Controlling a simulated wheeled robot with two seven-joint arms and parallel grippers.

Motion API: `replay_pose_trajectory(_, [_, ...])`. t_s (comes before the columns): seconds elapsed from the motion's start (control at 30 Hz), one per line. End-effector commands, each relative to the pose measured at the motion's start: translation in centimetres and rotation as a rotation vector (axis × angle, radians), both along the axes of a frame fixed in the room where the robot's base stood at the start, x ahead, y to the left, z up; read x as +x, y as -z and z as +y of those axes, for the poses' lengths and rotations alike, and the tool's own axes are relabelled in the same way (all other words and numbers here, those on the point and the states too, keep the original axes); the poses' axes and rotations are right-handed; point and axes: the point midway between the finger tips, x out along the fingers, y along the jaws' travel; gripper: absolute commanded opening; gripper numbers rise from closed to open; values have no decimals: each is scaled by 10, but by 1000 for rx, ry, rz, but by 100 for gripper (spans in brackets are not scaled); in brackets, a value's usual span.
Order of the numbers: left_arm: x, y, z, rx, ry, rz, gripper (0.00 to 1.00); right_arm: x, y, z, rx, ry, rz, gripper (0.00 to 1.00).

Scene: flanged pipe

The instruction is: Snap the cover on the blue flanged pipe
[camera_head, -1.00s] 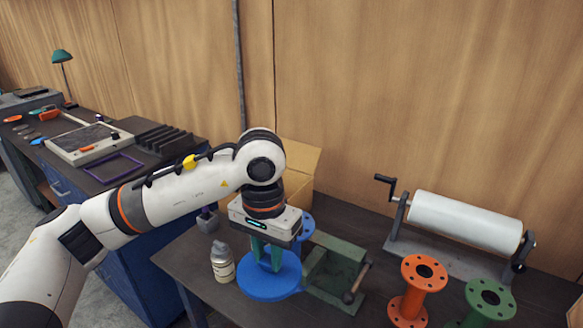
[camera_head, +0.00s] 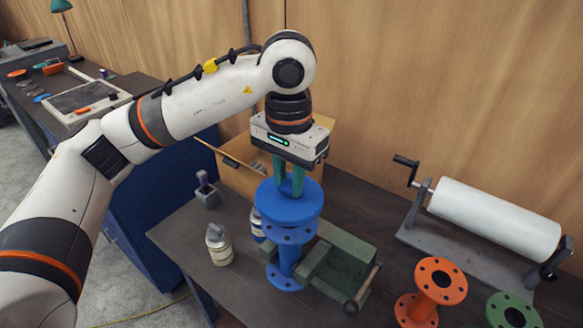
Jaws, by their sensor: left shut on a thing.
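My left gripper (camera_head: 290,178) points straight down. Its green fingers are shut on the blue round cover (camera_head: 289,204). The cover is level and sits directly over the blue flanged pipe (camera_head: 287,256), which stands upright on the bench. The pipe's top flange with bolt holes shows just under the cover, and its lower flange shows near the bench. I cannot tell whether the cover touches the top flange. My right gripper is not in view.
A green vise (camera_head: 343,262) is right beside the pipe. A bottle (camera_head: 219,245) stands to its left, and a cardboard box (camera_head: 240,178) is behind. An orange flanged pipe (camera_head: 436,286), a green one (camera_head: 510,312) and a white roll (camera_head: 495,220) are at the right.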

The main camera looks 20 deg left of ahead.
Motion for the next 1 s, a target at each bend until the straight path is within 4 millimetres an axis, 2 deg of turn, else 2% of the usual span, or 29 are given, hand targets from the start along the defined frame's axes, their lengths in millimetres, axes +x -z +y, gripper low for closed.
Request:
replay_pose_trajectory(0.1, [0, 13, 0, 2, 0, 2, 3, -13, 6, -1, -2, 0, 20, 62])
replay_pose_trajectory(0.2, [0, 23, 0, 2, 0, 3, 3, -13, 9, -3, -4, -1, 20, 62])
replay_pose_trajectory(0.3, [0, 33, 0, 1, 0, 2, 3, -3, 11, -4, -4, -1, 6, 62])
replay_pose_trajectory(0.5, [0, 51, 0, 0, 0, 0, 3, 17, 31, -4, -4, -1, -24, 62])
replay_pose_trajectory(1.0, [0, 53, 0, 1, 0, 0, 3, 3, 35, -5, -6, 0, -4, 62])
